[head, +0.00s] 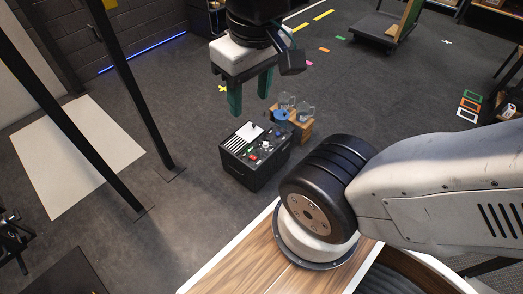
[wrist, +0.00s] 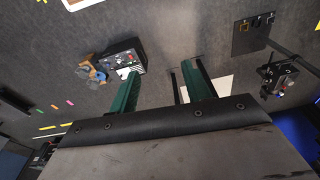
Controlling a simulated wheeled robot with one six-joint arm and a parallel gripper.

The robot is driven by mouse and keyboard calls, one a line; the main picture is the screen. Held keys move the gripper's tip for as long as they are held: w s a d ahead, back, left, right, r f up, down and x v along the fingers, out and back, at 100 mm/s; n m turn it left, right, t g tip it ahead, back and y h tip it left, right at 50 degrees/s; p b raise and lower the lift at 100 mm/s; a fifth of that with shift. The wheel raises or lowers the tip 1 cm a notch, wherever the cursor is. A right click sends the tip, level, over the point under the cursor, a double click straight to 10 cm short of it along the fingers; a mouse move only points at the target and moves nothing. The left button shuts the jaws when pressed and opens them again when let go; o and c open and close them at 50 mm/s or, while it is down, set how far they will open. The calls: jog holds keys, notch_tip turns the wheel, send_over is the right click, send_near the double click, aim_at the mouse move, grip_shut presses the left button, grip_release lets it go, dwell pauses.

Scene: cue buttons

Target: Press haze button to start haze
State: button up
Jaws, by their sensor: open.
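A black control box (head: 239,171) stands beyond the wooden table edge in the head view. Its top carries a white striped panel and several small coloured buttons and knobs, including a red one (head: 253,158). The labels are too small to read, so I cannot tell which is the haze button. My gripper (head: 250,95) has two green fingers spread apart with nothing between them. It hangs above the box, apart from it. In the wrist view the box (wrist: 125,57) lies beyond the tip of the left finger.
A small wooden crate (head: 304,130) with clear mugs and a blue item stands against the box's right side. Two dark posts (head: 130,85) rise at the left beside a white floor panel (head: 75,150). A cart (head: 383,30) stands at the back. Grey floor around the box is mostly clear.

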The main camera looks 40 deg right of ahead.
jog(key=shift+c, duration=0.3)
grip_shut()
dwell(1.6)
